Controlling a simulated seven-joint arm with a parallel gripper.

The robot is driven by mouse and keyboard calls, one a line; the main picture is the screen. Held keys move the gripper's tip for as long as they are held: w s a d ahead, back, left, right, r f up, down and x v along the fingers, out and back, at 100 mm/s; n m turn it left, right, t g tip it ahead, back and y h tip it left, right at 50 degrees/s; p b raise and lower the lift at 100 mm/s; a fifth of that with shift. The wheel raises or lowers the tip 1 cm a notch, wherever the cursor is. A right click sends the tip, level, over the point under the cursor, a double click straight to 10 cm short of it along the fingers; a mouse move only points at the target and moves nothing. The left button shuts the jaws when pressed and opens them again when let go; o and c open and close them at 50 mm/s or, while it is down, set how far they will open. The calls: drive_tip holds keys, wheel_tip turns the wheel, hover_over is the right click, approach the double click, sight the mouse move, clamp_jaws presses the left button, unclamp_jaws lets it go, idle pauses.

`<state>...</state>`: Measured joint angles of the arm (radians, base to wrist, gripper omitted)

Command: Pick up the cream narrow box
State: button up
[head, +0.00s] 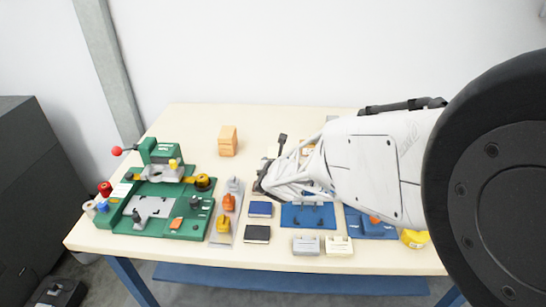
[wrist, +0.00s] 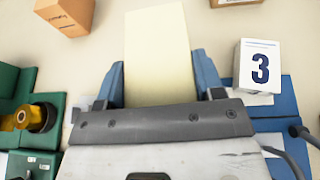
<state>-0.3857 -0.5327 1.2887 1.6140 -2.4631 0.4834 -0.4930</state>
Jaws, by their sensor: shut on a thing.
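The cream narrow box (wrist: 158,50) stands out between the two blue-grey fingers of my gripper (wrist: 158,82) in the wrist view, and the fingers are shut on it. It reaches past the fingertips to the top edge of that view. Its near end is hidden behind the gripper's dark front bar. In the head view my gripper (head: 270,170) is over the middle of the table, left of my white arm. I cannot make out the cream box against the cream tabletop there, nor tell whether it touches the table.
An orange box (head: 228,140) stands behind and left of my gripper. A green fixture (head: 200,222) fills the table's left side.

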drive_tip(key=s+d, duration=0.2)
drive_tip(key=s, duration=0.5)
drive_tip(key=shift+s+d+r, duration=0.15)
drive_tip(key=shift+r, duration=0.2)
drive_tip(key=shift+r, duration=0.1)
idle(0.4)
